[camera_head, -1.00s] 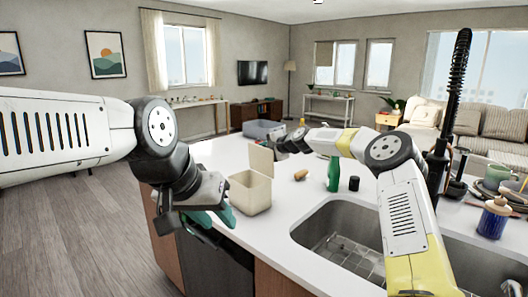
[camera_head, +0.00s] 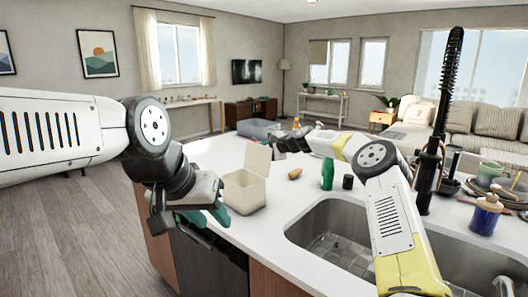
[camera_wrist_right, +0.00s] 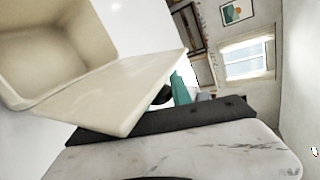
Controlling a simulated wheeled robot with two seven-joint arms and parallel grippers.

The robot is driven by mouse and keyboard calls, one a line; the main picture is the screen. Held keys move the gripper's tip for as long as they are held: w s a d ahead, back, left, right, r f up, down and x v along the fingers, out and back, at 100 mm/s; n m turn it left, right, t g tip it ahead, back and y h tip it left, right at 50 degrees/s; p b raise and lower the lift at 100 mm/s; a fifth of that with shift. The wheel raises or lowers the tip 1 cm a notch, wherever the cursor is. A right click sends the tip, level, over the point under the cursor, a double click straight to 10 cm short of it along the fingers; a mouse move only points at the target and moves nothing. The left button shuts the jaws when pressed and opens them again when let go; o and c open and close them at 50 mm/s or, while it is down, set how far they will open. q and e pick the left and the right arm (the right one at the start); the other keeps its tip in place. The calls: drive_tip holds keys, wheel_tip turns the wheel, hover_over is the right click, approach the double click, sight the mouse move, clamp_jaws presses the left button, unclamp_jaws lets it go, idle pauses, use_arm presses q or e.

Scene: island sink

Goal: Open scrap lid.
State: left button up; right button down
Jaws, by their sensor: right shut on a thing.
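The cream scrap bin (camera_head: 243,192) stands on the white island counter, to the left of the sink. Its scrap lid (camera_head: 258,162) stands up at the bin's far side, and the bin is open. My right gripper (camera_head: 279,144) is at the lid's upper edge; its fingertips are small and partly hidden. In the right wrist view the lid (camera_wrist_right: 125,92) runs from the bin (camera_wrist_right: 60,50) to the dark gripper part, and the gripper is shut on it. My left gripper (camera_head: 207,214), with teal pads, hangs by the counter's left edge, near the bin; its opening is unclear.
The sink (camera_head: 330,235) lies right of the bin. A green bottle (camera_head: 327,175), a dark cup (camera_head: 347,182) and a brown item (camera_head: 295,173) stand between. A grey bin (camera_head: 259,129) is behind. Dishes and a blue bottle (camera_head: 486,215) crowd the right side.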

drive_tip(key=c, duration=1.2)
unclamp_jaws()
drive_tip(key=shift+o, duration=0.2)
drive_tip(key=v, duration=0.7)
drive_tip(key=shift+s+d, duration=0.2)
drive_tip(key=shift+d, duration=0.05)
drive_tip(key=shift+r, duration=0.1)
